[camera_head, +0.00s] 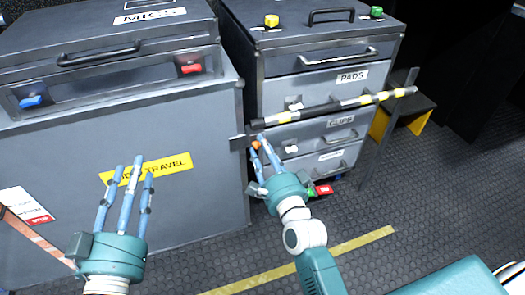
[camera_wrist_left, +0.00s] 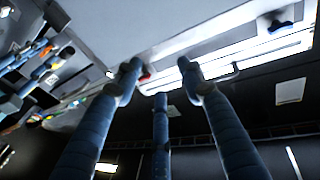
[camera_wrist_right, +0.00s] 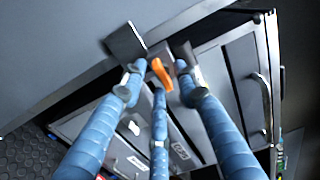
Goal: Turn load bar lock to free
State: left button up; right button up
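The load bar (camera_head: 345,103), grey with yellow bands, runs across the front of the drawer cabinet. Its lock is a small orange lever (camera_head: 256,145) at the bar's left end, partly hidden by my fingers. In the right wrist view the orange lever (camera_wrist_right: 161,73) lies between the fingertips of my right gripper (camera_wrist_right: 160,80). That gripper's fingers are apart around the lever; I cannot tell whether any touches it. My left gripper (camera_head: 134,170) is open and empty in front of the large grey case. It also shows in the left wrist view (camera_wrist_left: 160,80).
The large grey case (camera_head: 205,115) with a yellow label (camera_head: 146,175) stands left of the drawer cabinet (camera_head: 300,85). A dark upright post (camera_head: 385,130) stands at the bar's right end. The ribbed floor (camera_head: 420,190) is open at the right.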

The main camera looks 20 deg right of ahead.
jog(key=shift+w, duration=0.15)
grip_shut()
